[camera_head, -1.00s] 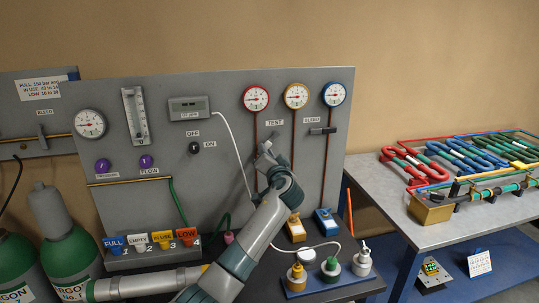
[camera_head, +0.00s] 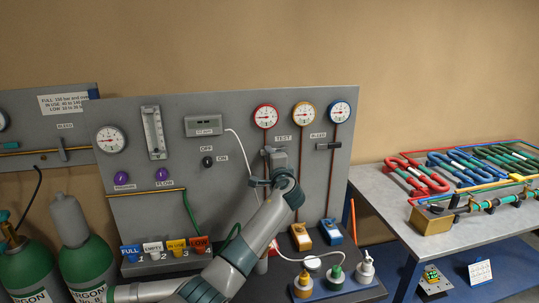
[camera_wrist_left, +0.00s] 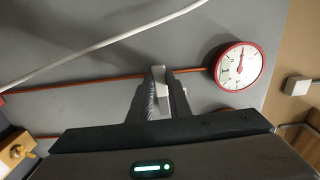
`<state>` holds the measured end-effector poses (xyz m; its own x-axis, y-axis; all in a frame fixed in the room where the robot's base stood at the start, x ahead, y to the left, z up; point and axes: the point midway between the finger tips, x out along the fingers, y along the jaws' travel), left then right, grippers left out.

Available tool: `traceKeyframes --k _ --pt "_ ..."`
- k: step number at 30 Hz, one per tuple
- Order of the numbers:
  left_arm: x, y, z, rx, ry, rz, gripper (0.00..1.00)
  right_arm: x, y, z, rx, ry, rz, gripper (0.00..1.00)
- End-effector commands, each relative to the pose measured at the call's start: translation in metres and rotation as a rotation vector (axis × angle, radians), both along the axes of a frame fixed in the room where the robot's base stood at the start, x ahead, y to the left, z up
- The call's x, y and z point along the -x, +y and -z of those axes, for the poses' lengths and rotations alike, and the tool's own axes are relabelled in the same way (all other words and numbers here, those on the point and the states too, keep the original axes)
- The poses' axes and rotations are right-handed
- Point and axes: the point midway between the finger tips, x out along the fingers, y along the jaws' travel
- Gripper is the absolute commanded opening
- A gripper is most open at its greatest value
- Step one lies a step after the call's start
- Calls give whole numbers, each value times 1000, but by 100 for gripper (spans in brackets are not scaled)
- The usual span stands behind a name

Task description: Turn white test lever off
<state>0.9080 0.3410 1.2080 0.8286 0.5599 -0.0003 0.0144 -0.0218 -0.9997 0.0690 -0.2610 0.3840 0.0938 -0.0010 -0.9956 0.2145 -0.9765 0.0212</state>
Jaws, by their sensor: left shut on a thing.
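My left gripper (camera_head: 270,153) is up against the grey panel, just below the TEST label and below the red-rimmed gauge. In the left wrist view its two fingers (camera_wrist_left: 160,85) are shut on the white test lever (camera_wrist_left: 161,88), a small white piece between the fingertips. The lever is in front of a thin brown pipe that leads to the red-rimmed gauge (camera_wrist_left: 238,65). In the head view the gripper mostly hides the lever, so its exact angle is unclear. My right gripper is not in view.
The grey panel (camera_head: 230,105) also carries a bleed lever (camera_head: 328,146), a black OFF/ON knob (camera_head: 207,161) and a display box (camera_head: 205,126). A white cable hangs close to the gripper. Bottles and small boxes stand below. A table (camera_head: 385,190) with coloured coils is at right.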

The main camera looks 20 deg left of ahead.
Motion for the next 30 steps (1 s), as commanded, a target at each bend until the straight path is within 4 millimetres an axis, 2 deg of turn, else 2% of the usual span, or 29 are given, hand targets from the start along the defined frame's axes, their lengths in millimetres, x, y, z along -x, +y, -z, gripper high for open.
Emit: traceKeyframes --k 17,18,19,20,30 --pt "0 0 -3 -38 24 0 0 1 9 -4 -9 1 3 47" --pt "0 0 -3 -38 24 0 26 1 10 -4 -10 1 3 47" --pt "0 0 -3 -38 23 0 34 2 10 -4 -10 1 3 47" --pt "0 0 -3 -38 23 0 36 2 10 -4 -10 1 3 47" --pt "1 -1 -2 -35 22 0 36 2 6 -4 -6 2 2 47"
